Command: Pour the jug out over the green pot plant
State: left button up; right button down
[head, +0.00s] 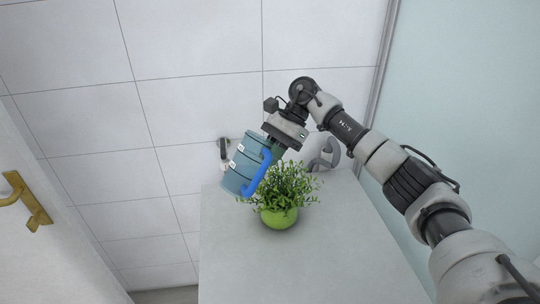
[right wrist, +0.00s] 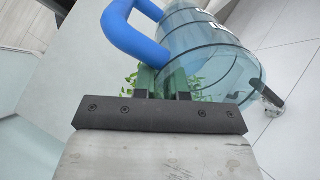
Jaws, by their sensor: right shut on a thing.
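The jug (head: 238,166) is clear blue with a blue handle (head: 257,175). It is held tilted in the air, just left of the plant and partly above its leaves. My right gripper (head: 274,151) is shut on the jug near its handle. The right wrist view shows the jug (right wrist: 208,62) and its handle (right wrist: 133,32) beyond the fingers (right wrist: 165,84). The green pot plant (head: 284,188) stands upright in a round lime-green pot (head: 279,218) on a white table. Its leaves (right wrist: 207,91) show behind the jug. I cannot tell whether water is flowing. My left gripper is out of view.
The white table (head: 235,270) is bare in front of the pot. A white item with a grey handle (head: 332,150) stands behind the plant. A door with a brass handle (head: 27,200) is at left, a tiled wall behind, and a pale glass panel (head: 460,90) at right.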

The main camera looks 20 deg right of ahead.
jog(key=shift+w+d+f+y+b, duration=0.15)
jog(key=shift+f+y+b, duration=0.25)
jog(key=shift+f+b, duration=0.45)
jog(key=shift+r, duration=0.15)
jog(key=shift+b, duration=0.3)
jog(key=shift+d+f+g+y+b, duration=0.15)
jog(key=shift+f+g+y+b, duration=0.25)
jog(key=shift+y+b, duration=0.6)
jog(key=shift+b, duration=0.45)
jog(key=shift+d+b, duration=0.1)
jog(key=shift+b, duration=0.3)
jog(key=shift+r+y+b, duration=0.25)
jog(key=shift+y+b, duration=0.25)
jog(key=shift+y, duration=0.2)
jog(key=shift+d+r, duration=0.1)
